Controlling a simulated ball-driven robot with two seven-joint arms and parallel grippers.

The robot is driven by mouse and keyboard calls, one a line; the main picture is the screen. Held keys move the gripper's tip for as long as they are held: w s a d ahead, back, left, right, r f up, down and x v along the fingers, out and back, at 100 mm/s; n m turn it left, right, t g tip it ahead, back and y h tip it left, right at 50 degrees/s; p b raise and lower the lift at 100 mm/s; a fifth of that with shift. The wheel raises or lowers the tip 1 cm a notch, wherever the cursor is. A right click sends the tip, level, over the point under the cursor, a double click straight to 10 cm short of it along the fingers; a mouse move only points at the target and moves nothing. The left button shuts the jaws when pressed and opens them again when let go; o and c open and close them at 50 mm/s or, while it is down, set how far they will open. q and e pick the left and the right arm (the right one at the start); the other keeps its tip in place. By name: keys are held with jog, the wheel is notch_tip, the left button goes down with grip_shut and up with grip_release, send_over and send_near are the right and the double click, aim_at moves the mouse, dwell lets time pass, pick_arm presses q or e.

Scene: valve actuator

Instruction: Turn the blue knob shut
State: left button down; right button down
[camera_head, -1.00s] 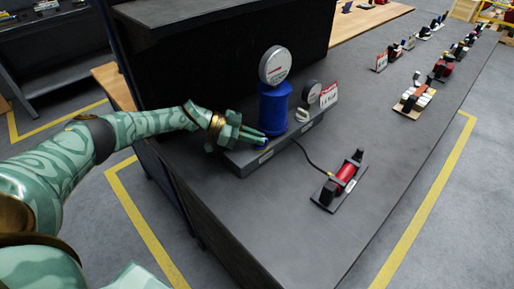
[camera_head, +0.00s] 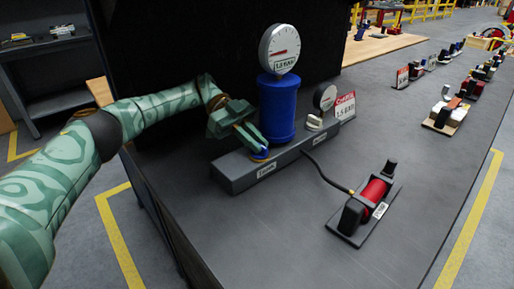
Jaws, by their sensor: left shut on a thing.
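The blue knob (camera_head: 261,155) sits on top of the grey base block (camera_head: 240,177), in front of and left of the blue cylinder (camera_head: 277,108). My left gripper (camera_head: 260,148) reaches in from the left and is shut on the knob, hiding part of it. A round gauge (camera_head: 279,48) with a red needle stands on top of the cylinder. My right gripper does not show.
A smaller gauge (camera_head: 325,97), a white knob (camera_head: 314,122) and a red-and-white card (camera_head: 345,106) are to the right. A cable (camera_head: 325,178) runs to a red cylinder device (camera_head: 372,194). The front of the grey table (camera_head: 290,235) is clear.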

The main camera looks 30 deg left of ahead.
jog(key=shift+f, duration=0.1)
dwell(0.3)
pick_arm(q)
jog(key=c, duration=1.5)
grip_release()
jog(key=shift+o, duration=0.2)
jog(key=shift+r, duration=0.1)
